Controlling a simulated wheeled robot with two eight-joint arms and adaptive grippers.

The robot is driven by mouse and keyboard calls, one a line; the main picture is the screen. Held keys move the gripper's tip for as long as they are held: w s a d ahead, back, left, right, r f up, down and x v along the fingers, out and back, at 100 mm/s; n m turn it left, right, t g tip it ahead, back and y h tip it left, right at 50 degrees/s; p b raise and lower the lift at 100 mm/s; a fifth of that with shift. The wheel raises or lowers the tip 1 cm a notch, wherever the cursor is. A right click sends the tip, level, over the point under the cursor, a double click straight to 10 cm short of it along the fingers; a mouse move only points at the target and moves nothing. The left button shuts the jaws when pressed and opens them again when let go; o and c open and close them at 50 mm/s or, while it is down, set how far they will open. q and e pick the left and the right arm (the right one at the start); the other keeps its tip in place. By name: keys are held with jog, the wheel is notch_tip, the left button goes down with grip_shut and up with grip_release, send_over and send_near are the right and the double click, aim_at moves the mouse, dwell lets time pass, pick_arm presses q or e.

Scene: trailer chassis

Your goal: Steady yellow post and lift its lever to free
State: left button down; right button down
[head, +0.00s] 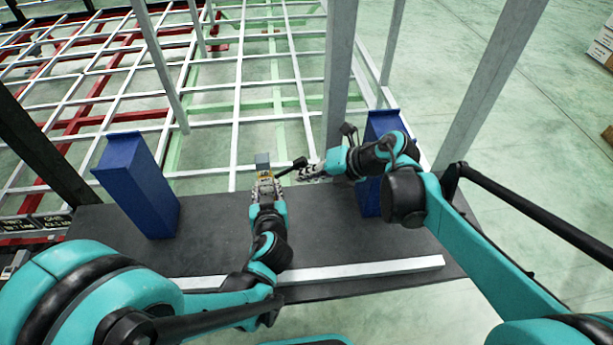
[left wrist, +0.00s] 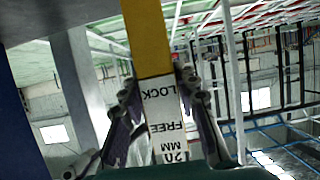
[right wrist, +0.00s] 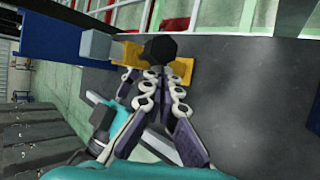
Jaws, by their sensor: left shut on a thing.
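The yellow post (head: 265,173) stands at the far edge of the dark table, with a grey block on its top. My left gripper (head: 265,187) is shut on the post. In the left wrist view the post (left wrist: 148,40) is upright between the fingers (left wrist: 158,95), above a white label reading LOCK, FREE and 120 MM. The black-knobbed lever (head: 298,163) sticks out to the right of the post. My right gripper (head: 308,173) is close beside the knob. In the right wrist view its fingertips (right wrist: 160,74) are just short of the dark knob (right wrist: 160,48); the finger gap is unclear.
Blue blocks stand at the left (head: 137,185) and right (head: 368,195) of the dark table (head: 215,245). A white bar (head: 350,270) lies along the table's near side. A grey upright (head: 338,75) rises behind my right gripper. A white frame grid (head: 235,110) lies beyond.

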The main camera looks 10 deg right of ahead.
jog(key=shift+w+r, duration=0.1)
jog(key=shift+d+r, duration=0.1)
jog(key=shift+r, duration=0.65)
jog(key=s+a+r, duration=0.3)
jog(key=s+r, duration=0.1)
jog(key=s, duration=0.3)
jog(key=shift+s+a+r, duration=0.2)
jog(key=shift+a+r, duration=0.15)
jog(key=shift+r, duration=0.05)
